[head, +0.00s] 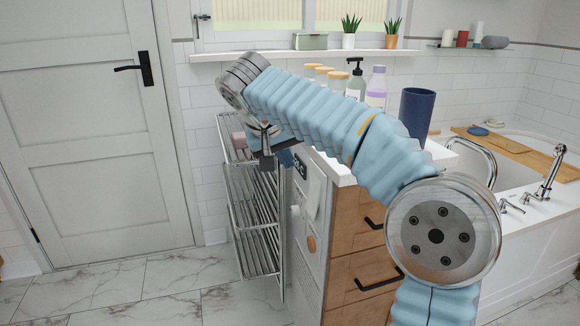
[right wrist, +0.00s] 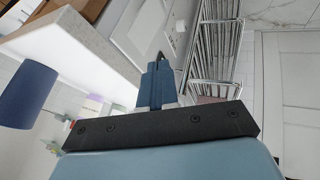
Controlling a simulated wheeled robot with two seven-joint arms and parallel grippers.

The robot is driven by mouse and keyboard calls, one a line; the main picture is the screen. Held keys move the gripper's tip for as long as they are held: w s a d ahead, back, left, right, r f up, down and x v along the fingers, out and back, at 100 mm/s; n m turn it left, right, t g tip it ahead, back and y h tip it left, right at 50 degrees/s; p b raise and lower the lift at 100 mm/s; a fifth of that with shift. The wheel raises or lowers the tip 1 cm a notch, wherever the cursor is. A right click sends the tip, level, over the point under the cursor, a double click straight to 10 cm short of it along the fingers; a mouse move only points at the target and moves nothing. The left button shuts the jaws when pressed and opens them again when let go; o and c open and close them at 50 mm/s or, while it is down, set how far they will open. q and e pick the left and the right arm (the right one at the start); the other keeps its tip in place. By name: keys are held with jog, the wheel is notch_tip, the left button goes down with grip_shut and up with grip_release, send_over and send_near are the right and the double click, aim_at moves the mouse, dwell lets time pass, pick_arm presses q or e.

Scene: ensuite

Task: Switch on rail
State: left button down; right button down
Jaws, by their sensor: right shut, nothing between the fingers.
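The chrome rail (head: 255,225), a rack of several bars, stands between the door and the wooden cabinet. It also shows at the top of the right wrist view (right wrist: 212,45). A pale panel with a small dark display (head: 300,168) is on the cabinet side facing the rail. A round white knob (head: 295,211) sits lower on that side. My right gripper (head: 268,160) is shut and empty, beside the panel's upper part; its fingers (right wrist: 157,75) point at the panel side in the wrist view. I cannot tell whether it touches. My left gripper is not in view.
My right arm reaches over the white countertop, which holds several bottles (head: 376,88) and a dark blue cup (head: 416,112). A pink item (head: 239,140) lies on the rail's top. A white door (head: 95,130) is at left. The marble floor (head: 180,290) in front is clear.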

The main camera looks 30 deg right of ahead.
jog(key=v, duration=0.3)
jog(key=shift+s+r, duration=0.2)
jog(key=shift+r, duration=0.2)
jog(key=w+a+f+n+g+y, duration=0.15)
jog(key=a+f, duration=0.25)
jog(key=f, duration=0.7)
jog(key=w+a+f+n+y, duration=0.2)
jog(key=a+f+n, duration=0.15)
jog(key=f, duration=0.75)
jog(key=w+a+f+n+y, duration=0.15)
jog(key=a+f, duration=0.35)
jog(key=f, duration=0.6)
jog(key=s+a+f+m+g+y, duration=0.1)
jog(key=s+a+f+y, duration=0.1)
jog(key=s+f, duration=0.45)
jog(key=s+a+f+y, duration=0.1)
jog(key=s+a+f, duration=0.15)
jog(key=f, duration=0.65)
jog(key=s+a+f+m+g+y, duration=0.1)
jog(key=s+a+f+y, duration=0.1)
jog(key=s+f, duration=0.4)
jog(key=s+f+m, duration=0.1)
jog(key=s+f, duration=0.5)
jog(key=s, duration=0.2)
jog(key=shift+s+m+t, duration=0.35)
jog(key=shift+a, duration=0.15)
